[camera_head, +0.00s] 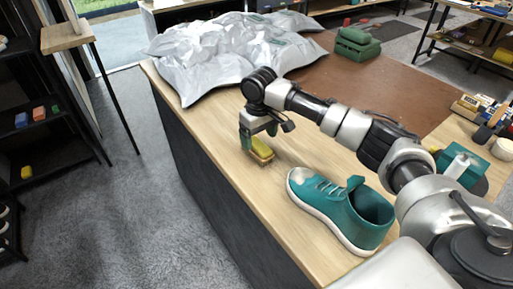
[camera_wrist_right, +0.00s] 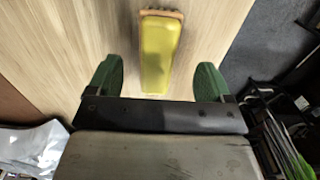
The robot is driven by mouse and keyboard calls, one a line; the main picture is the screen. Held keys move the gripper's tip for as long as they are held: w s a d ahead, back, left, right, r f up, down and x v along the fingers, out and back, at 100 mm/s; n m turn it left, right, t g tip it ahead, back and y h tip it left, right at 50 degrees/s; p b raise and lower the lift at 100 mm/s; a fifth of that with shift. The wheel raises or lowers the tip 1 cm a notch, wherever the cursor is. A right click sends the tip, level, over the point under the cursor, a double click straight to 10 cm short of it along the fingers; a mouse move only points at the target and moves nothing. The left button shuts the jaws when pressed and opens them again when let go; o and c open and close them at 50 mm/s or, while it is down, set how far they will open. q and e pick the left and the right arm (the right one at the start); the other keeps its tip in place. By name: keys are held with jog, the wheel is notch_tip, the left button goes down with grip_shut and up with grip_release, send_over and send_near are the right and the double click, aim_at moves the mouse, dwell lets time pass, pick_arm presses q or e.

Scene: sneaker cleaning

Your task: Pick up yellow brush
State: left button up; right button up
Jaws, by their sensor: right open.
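The yellow brush (camera_head: 259,152) lies on the wooden worktop near its left edge, with a tan rim along its lower side. My right gripper (camera_head: 254,140) is above the brush and partly overlaps it in the head view. In the right wrist view, the two green fingers (camera_wrist_right: 157,80) are spread apart. The yellow brush (camera_wrist_right: 160,50) shows between and beyond them, with its near end roughly level with the fingertips. The fingers do not touch its sides. My left gripper is not in view.
A teal sneaker (camera_head: 345,213) stands on the wooden worktop (camera_head: 290,245) close to the brush. Silver-grey bags (camera_head: 215,62) lie at the far end, and a green object (camera_head: 356,44) stands on the brown mat (camera_head: 390,85). More items (camera_head: 480,108) stand at the right.

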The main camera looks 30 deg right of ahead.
aim_at(260, 145)
jog(key=shift+d+f+p, duration=0.1)
jog(key=shift+f+p, duration=0.45)
jog(key=shift+f, duration=2.35)
jog(key=shift+c, duration=0.5)
jog(key=c, duration=0.9)
